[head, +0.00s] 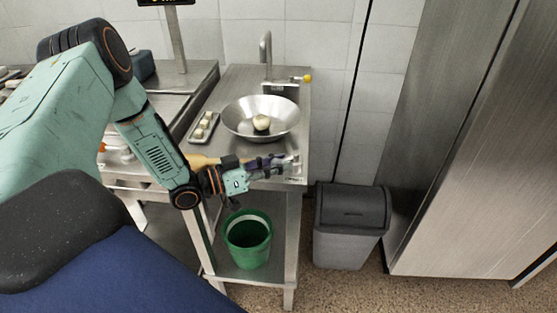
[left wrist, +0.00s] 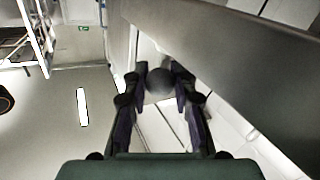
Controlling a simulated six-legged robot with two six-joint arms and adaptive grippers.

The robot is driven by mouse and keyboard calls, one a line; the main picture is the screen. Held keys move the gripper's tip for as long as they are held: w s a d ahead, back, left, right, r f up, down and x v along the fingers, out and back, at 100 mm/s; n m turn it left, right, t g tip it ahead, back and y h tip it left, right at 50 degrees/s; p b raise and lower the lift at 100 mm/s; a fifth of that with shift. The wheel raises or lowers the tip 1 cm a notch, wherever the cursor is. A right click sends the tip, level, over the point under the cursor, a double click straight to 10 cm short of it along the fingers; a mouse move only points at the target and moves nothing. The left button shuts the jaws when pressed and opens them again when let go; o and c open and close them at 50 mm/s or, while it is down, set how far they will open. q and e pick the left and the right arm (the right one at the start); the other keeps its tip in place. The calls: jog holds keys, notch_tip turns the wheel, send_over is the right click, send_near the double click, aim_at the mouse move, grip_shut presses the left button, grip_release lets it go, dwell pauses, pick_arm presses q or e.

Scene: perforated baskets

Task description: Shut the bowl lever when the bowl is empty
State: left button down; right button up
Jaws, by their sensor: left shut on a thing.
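A wide metal bowl (head: 238,121) stands on the steel counter, below a tap. A pale round piece (head: 262,122) lies in it, so the bowl is not empty. My left gripper (head: 290,164) is at the counter's front edge, in front of the bowl and apart from it. In the left wrist view my left gripper (left wrist: 160,84) is shut on a dark round knob (left wrist: 159,80). I cannot tell for sure that this knob belongs to the bowl lever; the fingers hide much of it in the head view. My right gripper is not in view.
A small tray (head: 190,139) with several pale pieces lies left of the bowl. The tap (head: 266,48) and a yellow knob (head: 307,78) are behind it. A green bucket (head: 247,258) stands on the lower shelf. A grey bin (head: 350,235) stands right of the counter.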

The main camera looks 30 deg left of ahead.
pick_arm(q)
jog(key=shift+a+f+m+g+h, duration=0.15)
jog(key=shift+m+g+h, duration=0.15)
jog(key=shift+h, duration=0.2)
jog(key=c, duration=1.1)
grip_release()
jog(key=shift+o, duration=0.2)
jog(key=v, duration=0.7)
jog(key=shift+s+a, duration=0.15)
jog(key=shift+s, duration=0.05)
